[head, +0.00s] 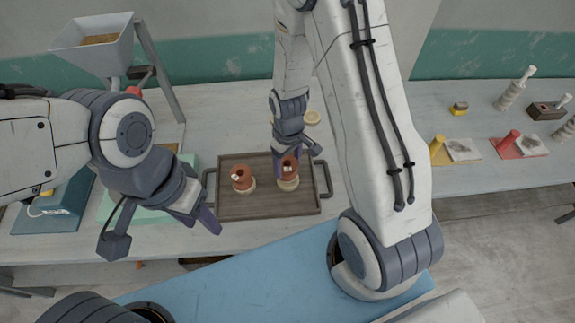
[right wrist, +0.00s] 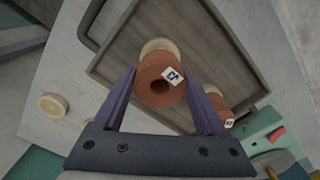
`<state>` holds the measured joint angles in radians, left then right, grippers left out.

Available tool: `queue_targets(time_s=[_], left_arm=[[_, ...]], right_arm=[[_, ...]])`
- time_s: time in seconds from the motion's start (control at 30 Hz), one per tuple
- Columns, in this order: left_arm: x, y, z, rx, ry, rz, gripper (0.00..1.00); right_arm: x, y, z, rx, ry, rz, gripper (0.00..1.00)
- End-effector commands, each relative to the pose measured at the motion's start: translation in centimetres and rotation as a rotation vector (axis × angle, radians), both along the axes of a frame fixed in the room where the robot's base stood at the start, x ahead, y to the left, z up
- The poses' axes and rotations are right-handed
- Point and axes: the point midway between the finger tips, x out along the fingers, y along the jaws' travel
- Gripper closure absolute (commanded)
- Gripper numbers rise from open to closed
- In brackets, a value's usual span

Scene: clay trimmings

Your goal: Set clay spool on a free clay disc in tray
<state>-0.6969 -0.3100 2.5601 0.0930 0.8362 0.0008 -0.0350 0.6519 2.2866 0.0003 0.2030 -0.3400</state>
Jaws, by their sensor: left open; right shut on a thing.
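A reddish-brown clay spool (head: 289,166) with a small white label is between the fingers of my right gripper (head: 287,158), which is shut on it. The right wrist view shows this spool (right wrist: 160,77) between the purple fingers (right wrist: 163,82). A pale clay disc (head: 288,184) shows directly under it in the tray (head: 250,209); I cannot tell whether they touch. A second spool (head: 241,175) stands to the left on another pale disc (head: 245,188), and also shows in the right wrist view (right wrist: 215,100). My left gripper (head: 198,214) is open and empty, left of the tray's front corner.
A loose pale disc (head: 312,117) lies on the table behind the tray. The tray has dark handles (head: 323,178) at both sides. A hopper (head: 98,42) stands at the back left. Yellow (head: 440,150) and red (head: 510,144) objects stand on the right-hand table.

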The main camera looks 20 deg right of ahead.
Motion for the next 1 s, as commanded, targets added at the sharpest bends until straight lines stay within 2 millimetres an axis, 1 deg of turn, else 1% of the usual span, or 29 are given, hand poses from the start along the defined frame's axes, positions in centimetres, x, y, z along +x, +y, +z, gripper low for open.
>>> queue_targets(time_s=[0.03, 0.1, 0.2, 0.47, 0.6, 0.63, 0.67, 0.7, 0.9, 1.0], left_arm=[[0.0, 0.0, 0.5, 0.0, 0.0, -0.001, 0.53], [0.0, 0.0, 0.7, 0.0, 0.0, -0.001, 0.53], [0.0, 0.0, 0.8, 0.0, 0.0, -0.001, 0.53], [0.0, 0.0, 0.7, 0.0, 0.0, -0.001, 0.53], [0.0, 0.0, 0.3, 0.0, 0.0, -0.001, 0.53], [0.0, 0.0, 0.4, 0.0, 0.0, -0.001, 0.53], [0.0, 0.0, 0.4, 0.0, 0.0, -0.001, 0.53], [0.0, 0.0, 0.4, 0.0, 0.0, -0.001, 0.53], [0.0, 0.0, 0.4, 0.0, 0.0, -0.001, 0.53], [0.0, 0.0, 0.8, 0.0, 0.0, -0.001, 0.53]], right_arm=[[-0.1, 0.0, -0.6, 0.0, 0.005, 0.0, 0.99], [-0.1, 0.0, -1.3, 0.0, 0.003, 0.0, 0.99], [0.0, 0.0, -2.0, 0.0, 0.001, 0.0, 0.99], [0.0, 0.0, -2.1, -0.001, -0.001, 0.0, 0.99], [0.0, 0.0, -2.6, 0.0, -0.001, 0.0, 0.99], [0.0, 0.0, -2.5, 0.0, -0.001, 0.0, 0.19], [0.0, 0.0, -2.5, 0.0, -0.001, 0.0, 0.07], [0.0, 0.0, -2.5, 0.0, -0.001, 0.0, 0.0], [0.0, 0.0, -2.4, 0.0, 0.0, 0.0, 0.0], [0.0, 0.0, -2.0, 0.0, -0.001, 0.0, 0.0]])
